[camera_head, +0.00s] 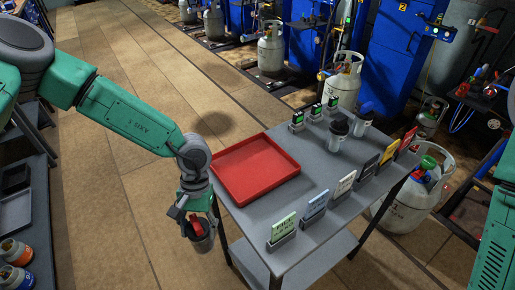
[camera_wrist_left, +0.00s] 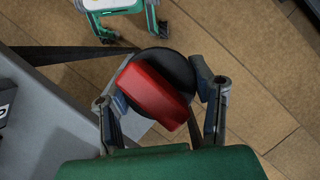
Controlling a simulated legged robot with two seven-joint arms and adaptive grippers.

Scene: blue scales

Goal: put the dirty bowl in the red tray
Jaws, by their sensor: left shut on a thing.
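The red tray (camera_head: 255,168) lies empty on the left part of the grey table in the head view. My left gripper (camera_head: 198,226) hangs beside the table's left edge, just left of and nearer than the tray. My right gripper is out of view.
A dark shelf (camera_head: 38,205) with jars is at far left.

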